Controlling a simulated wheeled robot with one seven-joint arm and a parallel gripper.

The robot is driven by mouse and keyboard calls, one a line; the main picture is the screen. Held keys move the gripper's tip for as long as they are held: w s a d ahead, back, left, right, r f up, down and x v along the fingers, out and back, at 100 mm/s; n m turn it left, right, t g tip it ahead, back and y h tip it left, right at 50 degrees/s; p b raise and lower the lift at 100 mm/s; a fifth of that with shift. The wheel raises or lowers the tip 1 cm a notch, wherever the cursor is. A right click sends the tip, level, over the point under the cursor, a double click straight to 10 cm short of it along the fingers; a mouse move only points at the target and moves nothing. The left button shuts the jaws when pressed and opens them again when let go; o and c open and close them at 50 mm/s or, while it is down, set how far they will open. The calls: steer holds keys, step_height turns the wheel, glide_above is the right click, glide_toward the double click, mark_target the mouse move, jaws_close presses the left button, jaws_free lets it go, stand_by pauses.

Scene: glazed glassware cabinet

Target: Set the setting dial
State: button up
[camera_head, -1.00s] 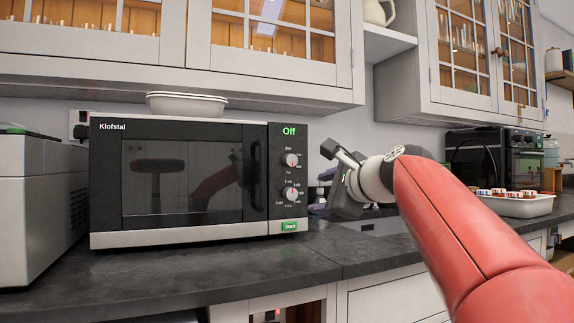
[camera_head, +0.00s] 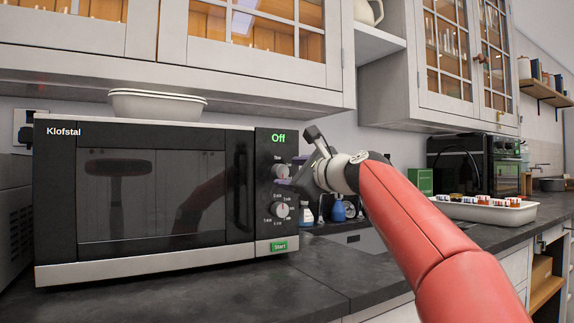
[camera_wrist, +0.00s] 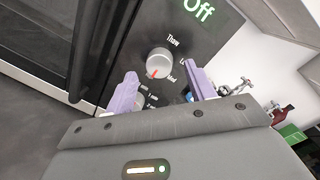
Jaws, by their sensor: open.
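The black microwave (camera_head: 150,195) marked Klofstal stands on the counter, with its display reading Off. Its upper setting dial (camera_head: 280,171) is a silver knob, labelled Thaw and Med in the wrist view (camera_wrist: 159,63), where its red mark points down toward the lower left. The lower dial (camera_head: 281,210) has minute marks; in the wrist view it is mostly hidden behind a finger. My gripper (camera_head: 301,160) is open and empty, just right of the upper dial in the head view. In the wrist view its purple-padded fingers (camera_wrist: 160,72) are either side of that dial's lower part; contact is unclear.
A green Start button (camera_head: 279,246) is below the dials. A white dish (camera_head: 157,104) sits on top of the microwave, under the wall cabinets (camera_head: 255,70). A tray with small items (camera_head: 485,208) and a black oven (camera_head: 480,160) stand to the right. Bare counter (camera_head: 320,268) lies in front.

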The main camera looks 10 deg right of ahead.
steer(key=shift+x, duration=0.9)
steer(key=c, duration=1)
steer(key=shift+o, duration=0.2)
